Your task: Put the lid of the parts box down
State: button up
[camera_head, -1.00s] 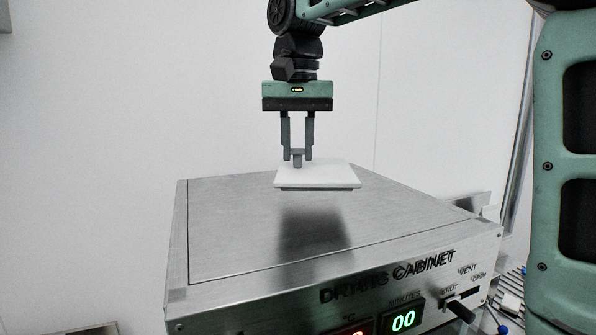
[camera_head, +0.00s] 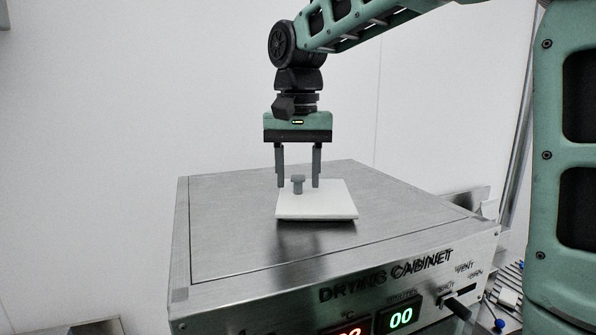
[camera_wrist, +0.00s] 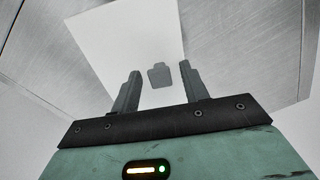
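The lid (camera_head: 318,203) is a white square plate with a small grey knob (camera_head: 298,185) on top. It lies on the metal top of the drying cabinet, and it also shows in the wrist view (camera_wrist: 118,42). My gripper (camera_head: 298,185) is right above the lid, with its fingers apart on either side of the knob. In the wrist view the knob (camera_wrist: 160,76) stands between the two fingers (camera_wrist: 163,82) with a clear gap on both sides. My gripper is open and holds nothing. The parts box itself is not recognisable in these views.
The drying cabinet (camera_head: 225,250) has a broad flat steel top, bare around the lid. Its front carries lit displays (camera_head: 401,317) and a black lever (camera_head: 457,308). A rack with small items (camera_head: 508,298) stands at the lower right. A white wall is behind.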

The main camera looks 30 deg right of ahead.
aim_at(298, 177)
notch_tip(298, 177, up, 12)
jog(key=b, duration=0.2)
dwell(0.5)
jog(key=shift+r, duration=0.1)
dwell(0.3)
